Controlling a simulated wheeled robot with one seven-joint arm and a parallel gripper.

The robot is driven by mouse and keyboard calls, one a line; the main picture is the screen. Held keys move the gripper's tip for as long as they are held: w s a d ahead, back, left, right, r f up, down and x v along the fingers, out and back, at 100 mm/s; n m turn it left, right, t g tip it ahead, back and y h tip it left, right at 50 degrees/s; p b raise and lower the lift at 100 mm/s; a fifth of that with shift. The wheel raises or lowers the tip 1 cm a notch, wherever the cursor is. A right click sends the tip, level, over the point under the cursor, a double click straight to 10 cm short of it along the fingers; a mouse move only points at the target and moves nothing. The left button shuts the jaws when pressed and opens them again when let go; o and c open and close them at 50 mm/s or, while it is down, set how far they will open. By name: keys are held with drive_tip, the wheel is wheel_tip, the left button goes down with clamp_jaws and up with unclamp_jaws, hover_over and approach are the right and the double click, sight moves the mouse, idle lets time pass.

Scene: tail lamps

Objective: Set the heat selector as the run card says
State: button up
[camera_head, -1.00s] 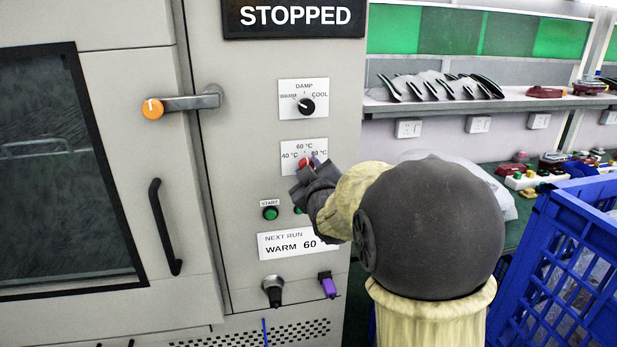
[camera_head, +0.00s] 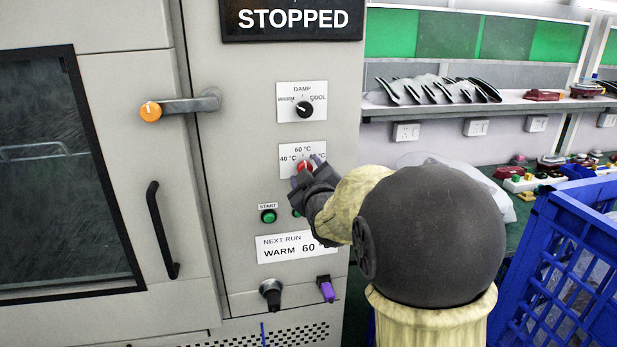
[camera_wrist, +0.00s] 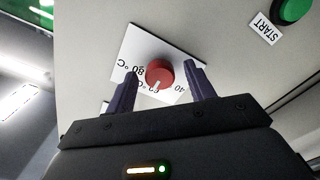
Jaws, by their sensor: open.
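The heat selector is a red knob (camera_wrist: 159,73) on a white plate marked 40, 60 and 80 °C. In the wrist view its white pointer line faces the 60 label. In the head view the knob (camera_head: 305,167) is partly covered by my gripper. My gripper (camera_wrist: 160,69) is open, with one dark purple finger on each side of the knob and a gap showing on both sides.
A black WARM/DAMP/COOL knob (camera_head: 304,109) sits above. A green START button (camera_head: 268,216) is below left, with another green button partly hidden beside it. A STOPPED sign (camera_head: 293,19) tops the panel. A blue crate (camera_head: 540,265) stands at right.

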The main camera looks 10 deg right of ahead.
drive_tip(key=s+b, duration=0.1)
drive_tip(key=s, duration=1.6)
drive_tip(key=shift+s, duration=0.2)
